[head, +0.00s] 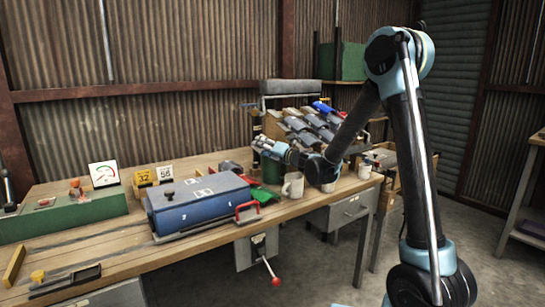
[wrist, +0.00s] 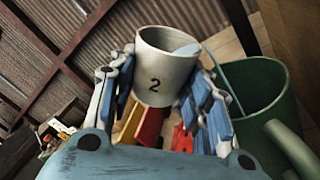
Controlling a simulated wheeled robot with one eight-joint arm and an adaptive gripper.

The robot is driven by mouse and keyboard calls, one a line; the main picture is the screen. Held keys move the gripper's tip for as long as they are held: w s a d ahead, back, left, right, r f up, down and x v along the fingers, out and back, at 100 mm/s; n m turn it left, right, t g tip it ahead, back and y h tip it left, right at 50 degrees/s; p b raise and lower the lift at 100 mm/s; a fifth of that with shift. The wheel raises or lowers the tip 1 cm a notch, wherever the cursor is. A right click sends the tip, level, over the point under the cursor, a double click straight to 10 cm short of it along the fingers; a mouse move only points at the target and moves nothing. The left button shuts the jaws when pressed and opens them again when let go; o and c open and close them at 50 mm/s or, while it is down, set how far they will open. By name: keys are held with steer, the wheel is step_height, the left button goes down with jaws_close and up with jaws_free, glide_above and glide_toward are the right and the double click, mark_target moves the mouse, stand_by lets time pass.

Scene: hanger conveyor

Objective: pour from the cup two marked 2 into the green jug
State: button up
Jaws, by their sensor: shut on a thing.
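The white cup marked 2 (wrist: 165,62) sits between the fingers of my gripper (wrist: 160,82) in the wrist view, and the gripper is shut on it. A pale blue patch shows at the cup's rim; I cannot tell if it is its contents. The green jug (wrist: 262,95) stands to the right of the cup in the wrist view, close beside it, with its mouth open and handle toward me. In the head view my gripper (head: 270,148) is just above the green jug (head: 271,173), and the held cup is mostly hidden there.
A pale mug (head: 293,186) stands right of the jug, and another (head: 365,169) is farther right by the bench edge. Racked grey and blue items (head: 308,128) stand behind my arm.

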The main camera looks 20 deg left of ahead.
steer(key=shift+m, duration=0.5)
steer(key=shift+f+m+t, duration=0.1)
steer(key=shift+m+t, duration=0.2)
steer(key=shift+m, duration=0.4)
steer(key=shift+m, duration=0.6)
steer(key=shift+f+m, duration=0.1)
steer(key=shift+m, duration=0.2)
steer(key=shift+d+m+t, duration=0.1)
steer(key=shift+m+t, duration=0.3)
steer(key=shift+f+m+y, duration=0.1)
steer(key=shift+m+y, duration=0.2)
